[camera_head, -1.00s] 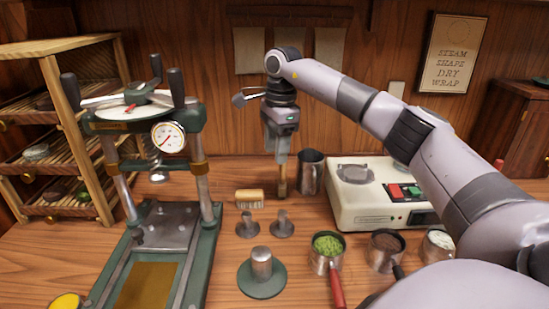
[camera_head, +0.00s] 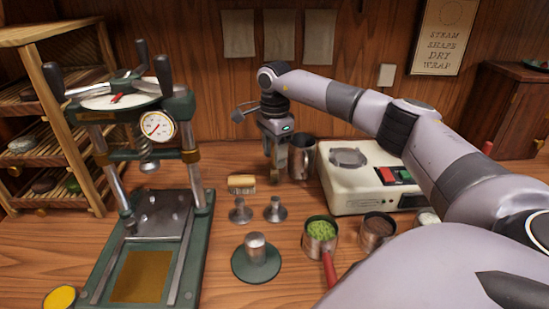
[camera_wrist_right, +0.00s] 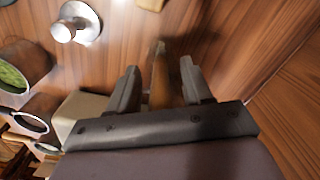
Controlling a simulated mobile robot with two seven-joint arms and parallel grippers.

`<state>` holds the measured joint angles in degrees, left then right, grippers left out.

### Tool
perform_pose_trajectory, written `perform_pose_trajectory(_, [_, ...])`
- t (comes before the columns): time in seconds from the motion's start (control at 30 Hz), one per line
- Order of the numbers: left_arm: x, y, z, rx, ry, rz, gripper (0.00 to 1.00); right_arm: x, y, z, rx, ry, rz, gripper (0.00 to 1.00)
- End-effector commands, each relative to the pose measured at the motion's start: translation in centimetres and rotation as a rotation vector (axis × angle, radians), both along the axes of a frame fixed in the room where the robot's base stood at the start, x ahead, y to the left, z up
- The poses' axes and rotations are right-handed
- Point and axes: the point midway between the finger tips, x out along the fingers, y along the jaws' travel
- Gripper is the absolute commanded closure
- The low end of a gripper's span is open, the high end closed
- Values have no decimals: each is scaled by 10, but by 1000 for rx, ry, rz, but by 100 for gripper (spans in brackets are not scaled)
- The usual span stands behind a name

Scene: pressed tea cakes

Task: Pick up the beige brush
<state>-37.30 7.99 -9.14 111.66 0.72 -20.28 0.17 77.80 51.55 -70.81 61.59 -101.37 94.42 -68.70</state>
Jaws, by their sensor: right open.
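The beige brush (camera_head: 241,183), a small block with a light wooden back and pale bristles, lies on the table right of the press. In the right wrist view only a beige edge of it (camera_wrist_right: 150,4) shows at the top. My right gripper (camera_head: 279,168) points down, behind and to the right of the brush, apart from it. In the right wrist view its two fingers (camera_wrist_right: 160,85) are spread. A slim brown piece (camera_wrist_right: 160,80) shows between them; I cannot tell what it is or whether it is touched. My left gripper is not in view.
Two small metal stampers (camera_head: 275,210) stand in front of the brush, with a green-based one (camera_head: 256,262) nearer. A metal pitcher (camera_head: 303,158) is close right of my gripper, beside a white appliance (camera_head: 345,190). The press (camera_head: 190,230) stands left. A cup of green tea (camera_head: 320,230) is at front right.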

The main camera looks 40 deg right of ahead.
Motion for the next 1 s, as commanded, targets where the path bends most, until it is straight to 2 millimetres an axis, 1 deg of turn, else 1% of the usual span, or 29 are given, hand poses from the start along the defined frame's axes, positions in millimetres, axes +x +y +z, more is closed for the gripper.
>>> perform_pose_trajectory(0.03, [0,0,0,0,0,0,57,0,0,0,0,0,0,60])
perform_pose_trajectory(0.07, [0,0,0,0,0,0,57,0,0,0,0,0,0,70])
perform_pose_trajectory(0.1, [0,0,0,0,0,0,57,0,0,0,0,0,0,83])
perform_pose_trajectory(0.13, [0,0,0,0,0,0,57,0,0,0,0,0,0,93])
perform_pose_trajectory(0.17, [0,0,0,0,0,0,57,0,0,0,0,0,0,100])
perform_pose_trajectory(0.47, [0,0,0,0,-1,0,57,0,0,2,1,-1,0,100])
perform_pose_trajectory(0.57, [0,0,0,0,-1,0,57,1,0,9,1,-3,0,100])
perform_pose_trajectory(0.67, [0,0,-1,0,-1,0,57,1,0,26,1,-5,0,100])
perform_pose_trajectory(0.9, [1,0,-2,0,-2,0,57,1,0,75,1,-4,0,100])
perform_pose_trajectory(1.0, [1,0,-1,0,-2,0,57,1,0,89,2,-2,-1,100])
